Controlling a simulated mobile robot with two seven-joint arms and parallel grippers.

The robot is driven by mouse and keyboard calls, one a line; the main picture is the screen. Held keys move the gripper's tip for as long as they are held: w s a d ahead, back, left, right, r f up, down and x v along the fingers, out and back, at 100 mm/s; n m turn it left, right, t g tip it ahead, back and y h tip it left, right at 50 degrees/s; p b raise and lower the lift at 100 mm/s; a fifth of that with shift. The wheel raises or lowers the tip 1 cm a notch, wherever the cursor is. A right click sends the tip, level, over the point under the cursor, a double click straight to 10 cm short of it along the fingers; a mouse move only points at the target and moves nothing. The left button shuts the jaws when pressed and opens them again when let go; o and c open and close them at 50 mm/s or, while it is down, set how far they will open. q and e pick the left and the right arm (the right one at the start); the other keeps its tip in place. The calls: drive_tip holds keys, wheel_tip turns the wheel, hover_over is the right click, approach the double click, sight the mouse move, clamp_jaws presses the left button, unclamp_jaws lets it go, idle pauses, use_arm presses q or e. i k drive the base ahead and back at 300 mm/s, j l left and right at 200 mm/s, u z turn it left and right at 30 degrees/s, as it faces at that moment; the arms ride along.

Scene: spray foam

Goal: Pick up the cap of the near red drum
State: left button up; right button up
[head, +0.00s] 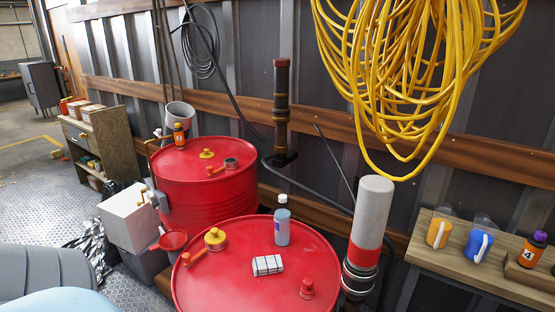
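The near red drum (225,283) stands upright at the bottom centre of the head view, its lower part cut off by the frame. On its lid are a yellow cap-like fitting (215,240) at the left, with an orange piece (194,257) beside it, and a small red cap-like fitting (307,289) at the front right. I cannot tell which of them is the cap. A clear bottle with bluish liquid (282,226) and a small white checked packet (267,265) also rest on the lid. Neither of my grippers is in view.
A second red drum (192,190) stands behind, with a bottle and fittings on top. A grey and red cylinder (370,215) rises at the right. A wooden bench (465,264) holds jugs. A yellow hose coil (405,60) hangs above. A red funnel (172,241) sits left.

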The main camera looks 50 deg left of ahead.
sight(206, 155)
drive_tip(key=u, duration=1.85)
